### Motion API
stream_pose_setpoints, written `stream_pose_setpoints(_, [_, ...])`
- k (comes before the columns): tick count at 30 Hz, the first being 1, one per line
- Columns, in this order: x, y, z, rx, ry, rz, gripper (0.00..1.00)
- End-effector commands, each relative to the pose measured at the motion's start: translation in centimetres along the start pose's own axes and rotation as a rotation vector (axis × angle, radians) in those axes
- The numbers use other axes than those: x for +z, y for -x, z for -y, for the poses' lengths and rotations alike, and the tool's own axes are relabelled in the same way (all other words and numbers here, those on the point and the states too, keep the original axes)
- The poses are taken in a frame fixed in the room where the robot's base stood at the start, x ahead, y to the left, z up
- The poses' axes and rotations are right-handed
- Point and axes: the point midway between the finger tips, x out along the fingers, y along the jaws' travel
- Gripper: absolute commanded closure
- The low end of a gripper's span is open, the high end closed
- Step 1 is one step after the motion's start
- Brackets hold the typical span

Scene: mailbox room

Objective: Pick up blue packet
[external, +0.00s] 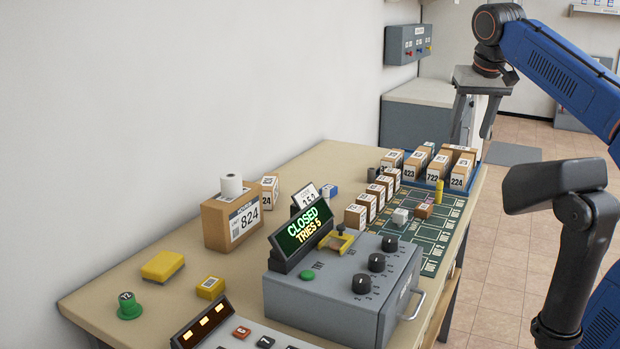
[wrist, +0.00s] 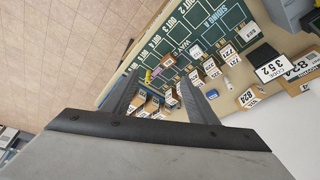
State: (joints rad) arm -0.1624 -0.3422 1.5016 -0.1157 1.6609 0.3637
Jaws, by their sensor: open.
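A small blue packet with a white label on top (external: 329,191) lies on the table behind the lit display, close to the row of small cartons. A small blue item that looks like it shows in the wrist view (wrist: 212,94), right of the fingers. My gripper (external: 471,138) is open and empty, pointing down above the far right end of the table, well away from the packet. In the wrist view its two fingers (wrist: 160,78) are spread, with small boxes between and behind them.
Numbered cartons (external: 437,168) stand in a blue tray at the table's far end. A row of small cartons (external: 367,203) borders the green marked mat (external: 430,232). A yellow cylinder (external: 439,190) stands there. The large 824 carton (external: 228,222) and grey control box (external: 335,290) stand nearer.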

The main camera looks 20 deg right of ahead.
Motion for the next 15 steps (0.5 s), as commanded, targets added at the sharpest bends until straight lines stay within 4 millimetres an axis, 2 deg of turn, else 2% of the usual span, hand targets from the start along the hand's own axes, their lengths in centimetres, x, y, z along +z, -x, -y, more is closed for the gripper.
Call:
stream_pose_setpoints(1, [-1.6, -0.3, 1.1, 0.009, -0.017, 0.007, 0.47])
stream_pose_setpoints(6, [-6.0, -1.1, 4.7, 0.042, -0.096, 0.019, 0.47])
stream_pose_setpoints(15, [-12.6, -3.6, 12.2, 0.104, -0.238, 0.023, 0.47])
